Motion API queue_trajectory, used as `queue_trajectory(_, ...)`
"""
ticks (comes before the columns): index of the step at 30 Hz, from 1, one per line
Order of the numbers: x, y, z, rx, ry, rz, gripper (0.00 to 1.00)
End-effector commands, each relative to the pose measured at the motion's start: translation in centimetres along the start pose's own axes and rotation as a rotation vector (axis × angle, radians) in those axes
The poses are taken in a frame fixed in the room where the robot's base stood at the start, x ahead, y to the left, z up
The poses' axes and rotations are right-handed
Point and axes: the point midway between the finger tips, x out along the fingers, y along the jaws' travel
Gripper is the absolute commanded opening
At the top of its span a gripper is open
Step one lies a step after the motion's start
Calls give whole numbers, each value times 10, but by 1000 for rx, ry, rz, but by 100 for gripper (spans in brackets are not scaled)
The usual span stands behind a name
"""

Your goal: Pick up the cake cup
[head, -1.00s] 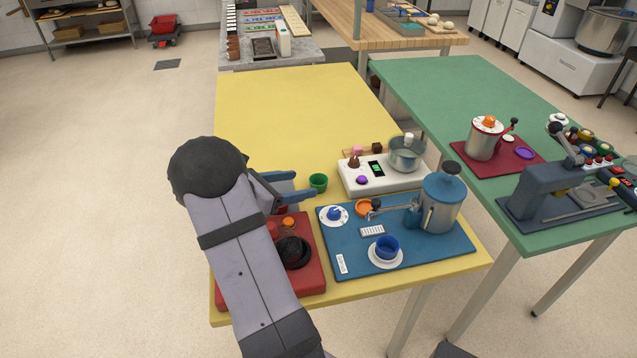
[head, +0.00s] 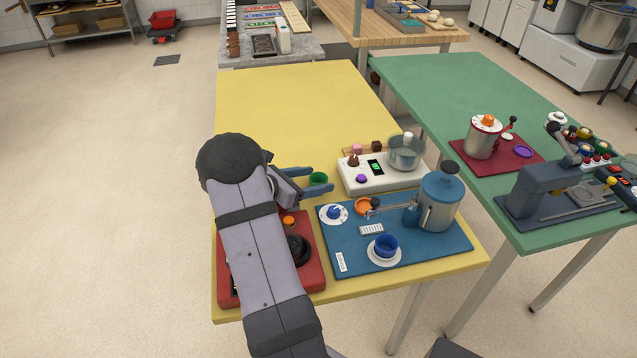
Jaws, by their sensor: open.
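A small green cup (head: 319,178), which looks like the cake cup, stands on the yellow table (head: 290,110), left of the white scale. My gripper (head: 321,181) is open, with its blue fingers reaching in from the left. The cup shows between the two fingertips, and the nearer finger hides its lower part. I cannot tell whether either finger touches it.
Right of the cup is a white scale (head: 352,184) with a pot (head: 405,153). A red unit (head: 312,272) lies under my arm. The table's back is clear.

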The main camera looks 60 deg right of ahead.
Motion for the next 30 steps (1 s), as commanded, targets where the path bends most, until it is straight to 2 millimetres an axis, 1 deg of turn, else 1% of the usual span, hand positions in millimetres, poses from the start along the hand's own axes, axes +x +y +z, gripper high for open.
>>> queue_trajectory(2, 0, 0, 0, 0, 0, 0, 61)
queue_trajectory(3, 0, 0, 0, 0, 0, 0, 52)
queue_trajectory(5, 0, 0, 0, 0, 0, 0, 37)
queue_trajectory(6, 0, 0, 0, 0, 0, 0, 28)
queue_trajectory(7, 0, 0, 0, 0, 0, 0, 20)
queue_trajectory(8, 0, 0, 0, 0, 0, 0, 19)
queue_trajectory(20, -2, 0, 3, 1, -1, 1, 19)
queue_trajectory(25, -8, 1, 18, 4, -1, 1, 19)
queue_trajectory(30, -19, 0, 44, 6, -1, 2, 19)
